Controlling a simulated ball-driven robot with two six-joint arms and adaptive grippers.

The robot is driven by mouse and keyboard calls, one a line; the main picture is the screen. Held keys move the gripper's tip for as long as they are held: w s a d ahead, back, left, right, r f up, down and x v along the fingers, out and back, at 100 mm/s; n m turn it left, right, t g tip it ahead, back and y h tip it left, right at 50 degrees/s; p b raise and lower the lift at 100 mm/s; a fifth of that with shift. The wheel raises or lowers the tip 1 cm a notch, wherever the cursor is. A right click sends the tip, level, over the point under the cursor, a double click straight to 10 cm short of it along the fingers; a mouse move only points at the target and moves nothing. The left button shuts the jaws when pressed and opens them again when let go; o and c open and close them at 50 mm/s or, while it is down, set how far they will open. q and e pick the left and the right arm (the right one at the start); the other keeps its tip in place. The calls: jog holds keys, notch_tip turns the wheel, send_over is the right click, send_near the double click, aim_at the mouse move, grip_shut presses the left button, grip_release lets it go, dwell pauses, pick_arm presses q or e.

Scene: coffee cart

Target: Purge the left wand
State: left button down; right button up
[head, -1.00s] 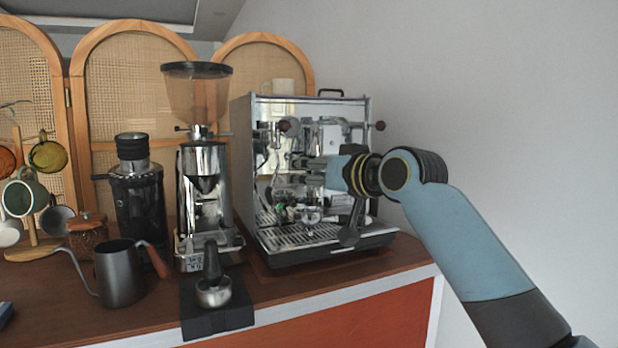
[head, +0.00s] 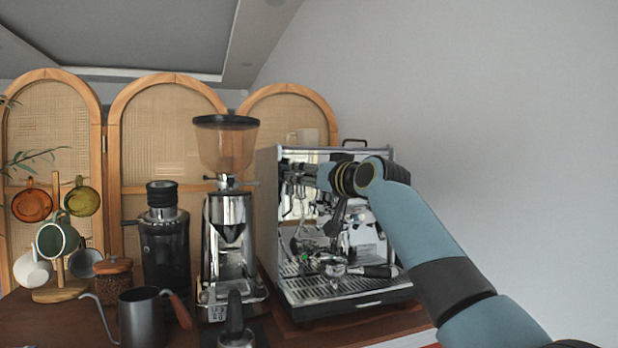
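The espresso machine (head: 335,285) stands at the right of the counter with a shiny steel front. Its left wand (head: 291,208) seems to be the thin pipe at the left of that front; it is small and hard to make out. My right gripper (head: 301,172) reaches in from the right, at the upper left of the front, by the left knob. The knob is largely covered by it. I cannot tell whether its fingers are open, shut or touching the knob. My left gripper is not in view.
A grinder with a hopper (head: 225,150), a black grinder (head: 164,245) and a dark kettle (head: 141,318) stand left of the machine. A mug tree (head: 57,235) stands farther left. A black-handled item (head: 375,271) shows over the drip tray (head: 340,288). Rattan screens stand behind.

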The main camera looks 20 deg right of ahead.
jog(key=shift+c, duration=0.2)
grip_shut()
dwell(0.3)
jog(key=r+g+p, duration=0.1)
jog(key=g+p, duration=0.1)
jog(key=p, duration=0.4)
jog(key=g+p, duration=0.2)
jog(key=p, duration=0.4)
jog(key=r+m+g+p, duration=0.1)
jog(key=p, duration=0.5)
jog(key=shift+w+r+g+h, duration=0.35)
jog(key=shift+w+g+h, duration=0.05)
jog(key=shift+f+g+p, duration=0.15)
jog(key=shift+g+p, duration=0.15)
jog(key=shift+p, duration=0.45)
